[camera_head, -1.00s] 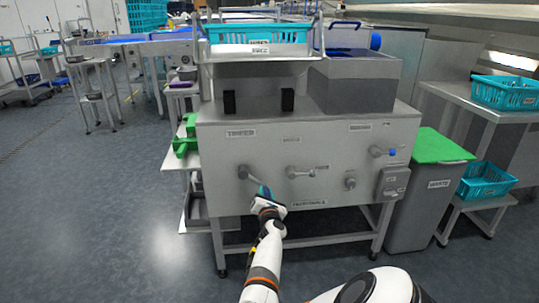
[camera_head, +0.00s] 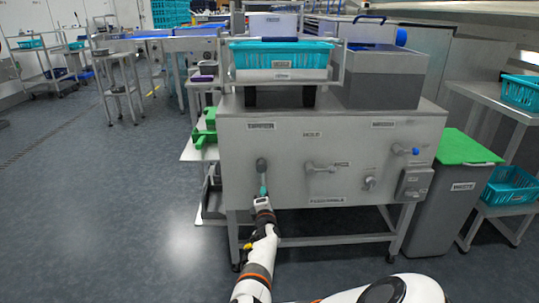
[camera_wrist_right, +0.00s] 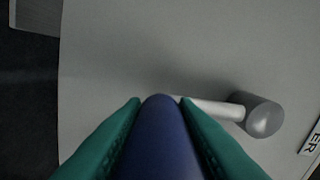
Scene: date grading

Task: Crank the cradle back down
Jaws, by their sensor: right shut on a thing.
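The cradle (camera_head: 338,70) is a metal frame above the grey machine (camera_head: 330,165) and carries a teal crate (camera_head: 281,58). The crank under the left label on the machine's front has a round hub (camera_head: 261,164), and its arm points down. My right gripper (camera_head: 263,193) is at the crank's lower end. In the right wrist view its green fingers are shut around the blue crank handle (camera_wrist_right: 165,140), with the silver hub (camera_wrist_right: 262,115) to the right. The fingers hide part of the handle. My left gripper is out of view.
Another lever (camera_head: 322,168) and a knob (camera_head: 370,183) are on the same panel, right of the crank. A green-lidded waste bin (camera_head: 445,205) stands close on the machine's right. Green parts (camera_head: 206,128) sit on a side shelf at left. The floor at left is clear.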

